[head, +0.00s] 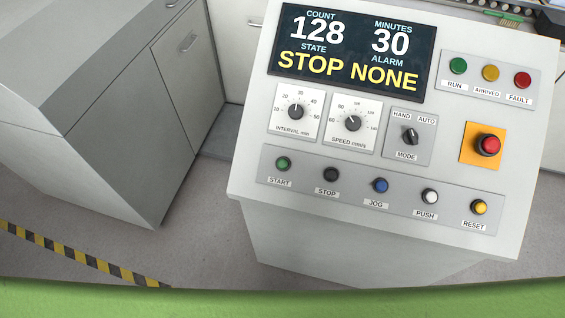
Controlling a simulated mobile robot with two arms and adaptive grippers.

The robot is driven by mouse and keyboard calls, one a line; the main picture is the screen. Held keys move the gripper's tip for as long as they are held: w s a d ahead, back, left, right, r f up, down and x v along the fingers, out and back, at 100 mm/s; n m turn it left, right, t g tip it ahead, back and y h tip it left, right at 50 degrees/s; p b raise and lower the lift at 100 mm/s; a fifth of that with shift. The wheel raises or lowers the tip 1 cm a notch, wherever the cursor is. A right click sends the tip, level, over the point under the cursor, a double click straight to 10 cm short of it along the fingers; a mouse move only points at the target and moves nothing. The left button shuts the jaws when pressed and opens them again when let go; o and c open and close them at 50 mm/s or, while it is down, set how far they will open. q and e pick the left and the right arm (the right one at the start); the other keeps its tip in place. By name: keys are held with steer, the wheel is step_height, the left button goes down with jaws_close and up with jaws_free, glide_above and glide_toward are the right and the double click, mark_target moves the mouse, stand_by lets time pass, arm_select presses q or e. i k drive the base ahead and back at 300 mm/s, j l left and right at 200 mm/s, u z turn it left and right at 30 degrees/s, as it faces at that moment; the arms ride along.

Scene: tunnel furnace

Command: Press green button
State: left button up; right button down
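The green START button (284,163) is at the left end of the lower button row on the light grey control panel (245,178). Its label reads START. A second green round item, marked RUN (457,66), is an indicator in the upper right group. The display (352,50) reads count 128, minutes 30, state STOP, alarm NONE. Neither of my grippers shows in the head view, and nothing covers the green button.
Beside START are the black STOP (330,174), blue JOG (380,185), white PUSH (430,196) and yellow RESET (479,207) buttons. A red mushroom button (488,145) sits above right. A grey cabinet (120,110) stands left; floor tape (85,257) is in front.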

mark_target(282, 164)
steer(key=k+j+u, duration=0.3)
steer(key=k+j, duration=0.2)
steer(key=j, duration=0.15)
steer(key=k+j+u, duration=0.1)
steer(key=k+j, duration=0.15)
steer(key=k+j+u, duration=0.15)
steer(key=j, duration=0.35)
steer(key=k, duration=0.05)
